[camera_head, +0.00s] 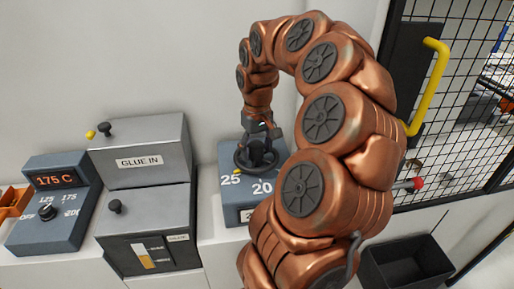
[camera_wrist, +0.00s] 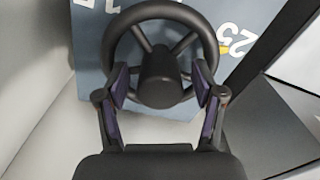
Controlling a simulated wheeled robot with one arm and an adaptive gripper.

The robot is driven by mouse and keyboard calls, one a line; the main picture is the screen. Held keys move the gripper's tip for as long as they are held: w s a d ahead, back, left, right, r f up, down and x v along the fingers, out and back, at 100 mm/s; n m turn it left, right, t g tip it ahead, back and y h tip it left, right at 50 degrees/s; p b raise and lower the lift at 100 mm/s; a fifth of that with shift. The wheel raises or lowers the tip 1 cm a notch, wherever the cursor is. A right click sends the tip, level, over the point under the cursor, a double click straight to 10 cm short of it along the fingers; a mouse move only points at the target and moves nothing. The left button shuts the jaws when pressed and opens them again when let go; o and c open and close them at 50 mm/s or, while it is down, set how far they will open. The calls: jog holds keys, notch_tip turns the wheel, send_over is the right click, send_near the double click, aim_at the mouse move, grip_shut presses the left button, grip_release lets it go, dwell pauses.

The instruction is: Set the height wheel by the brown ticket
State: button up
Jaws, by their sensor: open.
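The height wheel (camera_head: 243,160) is a dark spoked handwheel on a blue-grey box (camera_head: 228,197) marked 25 and 20. In the head view my gripper (camera_head: 259,143) is over the wheel, and my arm hides the box's right side. I cannot make out a brown ticket.
Left of the wheel box are a grey GLUE IN unit (camera_head: 140,150) with black knobs and a control box (camera_head: 50,225) reading 175 C. An orange bin (camera_head: 12,202) is at the far left. At right are a black bin (camera_head: 405,268), a yellow handle (camera_head: 437,75) and mesh fencing.

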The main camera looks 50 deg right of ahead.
jog(key=shift+c, duration=0.2)
jog(key=c, duration=1.1)
